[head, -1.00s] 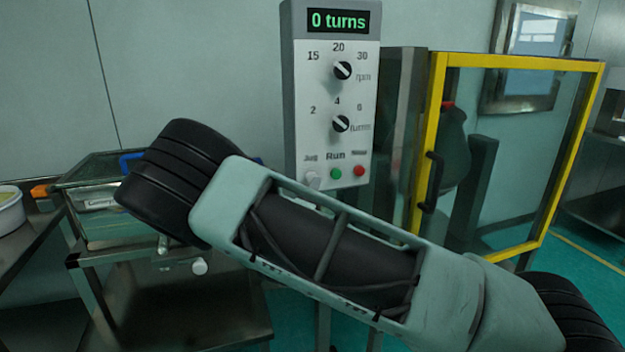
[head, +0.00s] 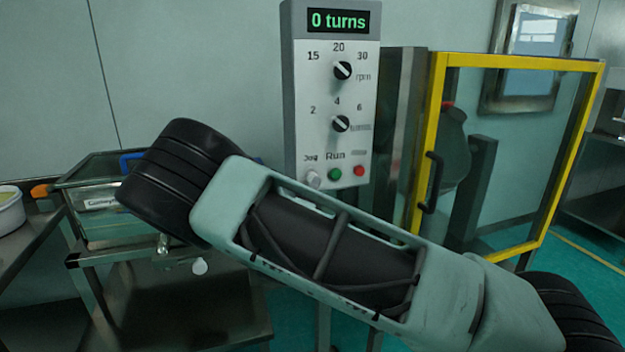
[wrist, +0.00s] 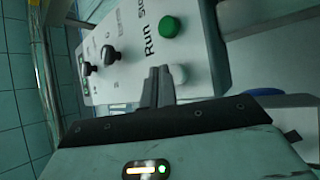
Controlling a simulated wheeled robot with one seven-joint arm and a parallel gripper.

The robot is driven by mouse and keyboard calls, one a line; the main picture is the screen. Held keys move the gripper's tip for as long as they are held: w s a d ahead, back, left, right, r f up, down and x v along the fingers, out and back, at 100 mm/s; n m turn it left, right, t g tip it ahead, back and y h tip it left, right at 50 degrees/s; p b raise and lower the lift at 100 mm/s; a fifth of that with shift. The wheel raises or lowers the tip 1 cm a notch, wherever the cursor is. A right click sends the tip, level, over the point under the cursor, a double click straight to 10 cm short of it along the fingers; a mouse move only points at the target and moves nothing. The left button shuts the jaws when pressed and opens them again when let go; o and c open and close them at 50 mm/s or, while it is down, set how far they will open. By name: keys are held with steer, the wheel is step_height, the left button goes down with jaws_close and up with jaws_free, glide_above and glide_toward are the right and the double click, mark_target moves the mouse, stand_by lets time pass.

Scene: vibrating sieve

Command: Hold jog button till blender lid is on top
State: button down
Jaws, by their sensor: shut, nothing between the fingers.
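The control panel (head: 335,110) shows "0 turns" on its display (head: 338,20). Its pale jog button (head: 313,179) sits at the lower left, beside the green Run button (head: 335,174) and a red button (head: 359,170). In the wrist view my gripper (wrist: 158,72) is shut and empty, its tips close beside the pale jog button (wrist: 179,75); I cannot tell whether they touch it. My gripper is hidden in the head view. The dark blender vessel (head: 455,148) stands behind the yellow-framed guard, with a small red part (head: 447,104) near its top. Its lid is not clearly distinguishable.
The yellow-framed guard door (head: 436,130) appears closed, with a black handle (head: 430,182). A steel cart (head: 170,310) with a clear bin (head: 100,205) stands at left. A white bowl (head: 10,212) is at the far left edge. My arm crosses the foreground.

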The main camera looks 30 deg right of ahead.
steer(key=shift+w+d, duration=0.1)
steer(key=shift+w, duration=0.25)
